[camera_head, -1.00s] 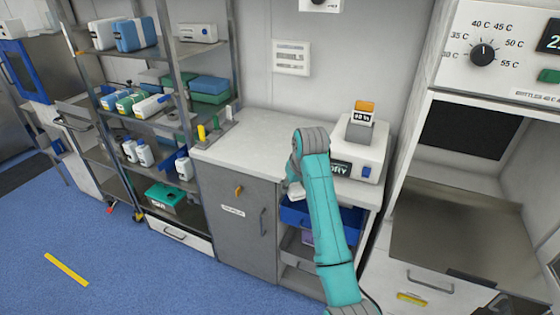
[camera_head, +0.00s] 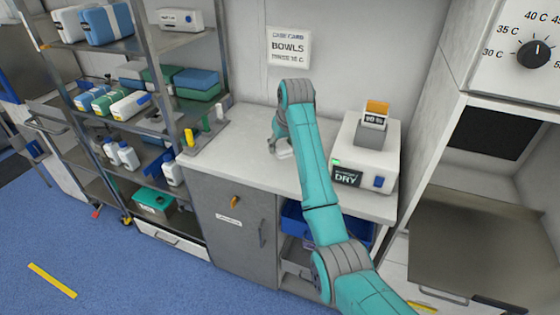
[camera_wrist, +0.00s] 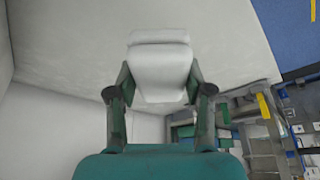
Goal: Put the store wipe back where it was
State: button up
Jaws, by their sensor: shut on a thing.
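The store wipe appears to be the white, folded block (camera_wrist: 160,68) between my fingers in the wrist view. My gripper (camera_wrist: 160,88) is shut on its sides. In the head view, my gripper (camera_head: 279,143) is over the white counter top (camera_head: 250,160), left of the white dryer box, mostly behind my arm. A bit of the white wipe (camera_head: 285,153) shows below it. I cannot tell whether the wipe touches the counter.
A white box marked DRY (camera_head: 362,160) stands on the counter's right. A blue bin (camera_head: 296,220) sits in the open bay below. A stocked metal shelf (camera_head: 152,125) is left. The counter's middle looks clear.

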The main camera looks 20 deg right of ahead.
aim_at(285, 148)
jog(key=shift+f, duration=3.4)
jog(key=o, duration=1.1)
jog(key=shift+f, duration=0.15)
jog(key=v, duration=1.2)
